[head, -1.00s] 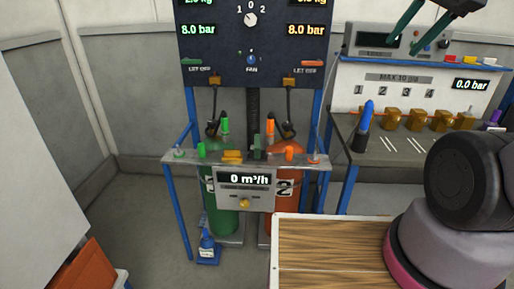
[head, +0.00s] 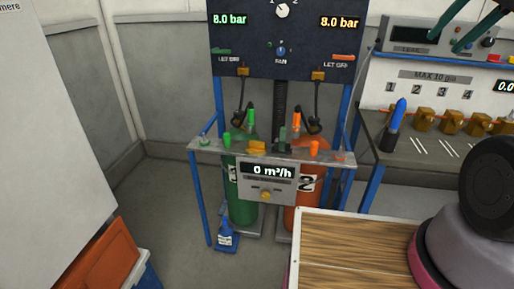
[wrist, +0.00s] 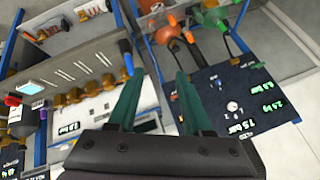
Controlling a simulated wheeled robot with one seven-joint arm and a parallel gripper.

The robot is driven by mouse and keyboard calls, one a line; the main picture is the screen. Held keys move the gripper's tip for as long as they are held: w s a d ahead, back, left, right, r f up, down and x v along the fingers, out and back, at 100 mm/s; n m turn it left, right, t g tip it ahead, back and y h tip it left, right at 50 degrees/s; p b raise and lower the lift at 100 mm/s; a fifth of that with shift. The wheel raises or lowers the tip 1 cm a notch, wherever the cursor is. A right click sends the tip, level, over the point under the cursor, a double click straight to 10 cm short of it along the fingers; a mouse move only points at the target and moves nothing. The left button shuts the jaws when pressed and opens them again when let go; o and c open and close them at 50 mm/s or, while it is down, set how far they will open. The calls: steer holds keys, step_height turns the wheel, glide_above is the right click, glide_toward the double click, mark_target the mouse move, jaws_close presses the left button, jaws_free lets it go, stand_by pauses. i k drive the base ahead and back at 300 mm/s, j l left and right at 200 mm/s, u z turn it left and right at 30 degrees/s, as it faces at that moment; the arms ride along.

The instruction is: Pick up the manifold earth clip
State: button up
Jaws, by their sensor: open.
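I cannot pick out the manifold earth clip with certainty. The bench at the right carries a row of brass taps (head: 453,122) under a MAX 10 bar panel, also seen in the wrist view (wrist: 75,97). My gripper (wrist: 158,78) has two dark green fingers, wide apart with nothing between them. In the head view its fingers show at the top right, above the bench.
A green cylinder (head: 241,206) and an orange-red cylinder (head: 308,195) stand under the rack. A wooden-topped surface (head: 350,245) is in front, an orange box (head: 100,262) at lower left. Floor left of the rack is clear.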

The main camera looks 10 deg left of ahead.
mark_target(282, 137)
steer(key=i+u, duration=0.2)
steer(key=u, duration=0.2)
steer(key=i+u, duration=0.2)
steer(key=u, duration=0.15)
steer(key=i+u, duration=0.2)
steer(key=u, duration=0.2)
